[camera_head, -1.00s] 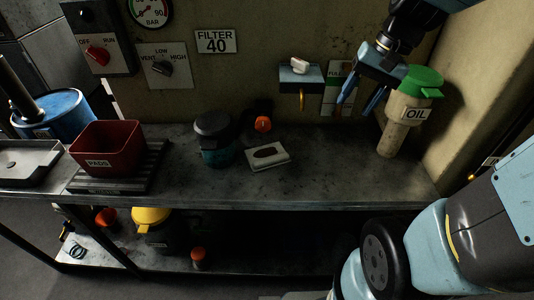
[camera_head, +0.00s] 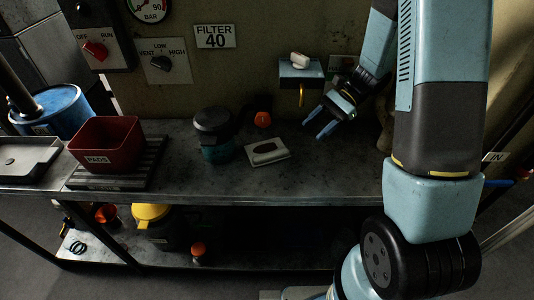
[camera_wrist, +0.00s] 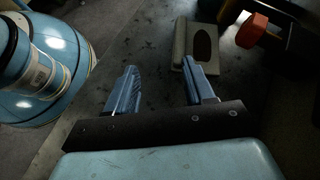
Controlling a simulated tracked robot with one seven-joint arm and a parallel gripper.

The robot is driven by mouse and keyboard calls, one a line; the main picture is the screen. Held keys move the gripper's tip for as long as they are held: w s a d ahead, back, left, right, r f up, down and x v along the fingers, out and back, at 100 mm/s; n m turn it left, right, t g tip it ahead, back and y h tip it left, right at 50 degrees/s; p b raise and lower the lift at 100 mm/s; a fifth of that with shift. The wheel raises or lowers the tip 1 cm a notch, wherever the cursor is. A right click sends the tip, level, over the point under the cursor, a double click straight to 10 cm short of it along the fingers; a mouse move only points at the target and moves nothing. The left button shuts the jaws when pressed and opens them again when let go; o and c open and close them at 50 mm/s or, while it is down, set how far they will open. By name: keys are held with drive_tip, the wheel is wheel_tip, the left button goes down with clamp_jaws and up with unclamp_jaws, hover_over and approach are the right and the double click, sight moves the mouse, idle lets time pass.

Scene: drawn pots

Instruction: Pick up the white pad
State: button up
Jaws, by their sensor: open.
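A flat white pad-like block (camera_head: 268,153) with an oval recess lies on the grey bench top, right of the dark teal-based jar. It also shows in the wrist view (camera_wrist: 181,38), just past my right fingertip. My gripper (camera_head: 316,126) is open and empty, above the bench to the right of the flat block. In the wrist view, the gap between its fingers (camera_wrist: 158,60) shows only bench top.
The jar (camera_head: 214,135) and an orange-capped item (camera_head: 263,119) stand beside and behind the flat block. A red bin (camera_head: 105,145) marked PADS stands on a slatted rack at left. Bench room in front is clear.

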sight(284, 150)
drive_tip(key=f+m+y, duration=0.1)
drive_tip(key=f, duration=0.1)
drive_tip(key=w+a+f+m+y, duration=0.1)
drive_tip(key=w+a+f+m, duration=0.1)
drive_tip(key=f, duration=0.1)
drive_tip(key=shift+w+f+y, duration=0.25)
drive_tip(key=shift+f+y, duration=0.05)
drive_tip(key=shift+y, duration=0.1)
drive_tip(key=shift+x, duration=3.65)
drive_tip(key=shift+d+f, duration=0.1)
drive_tip(key=shift+f, duration=0.05)
drive_tip(key=shift+c, duration=0.2)
clamp_jaws()
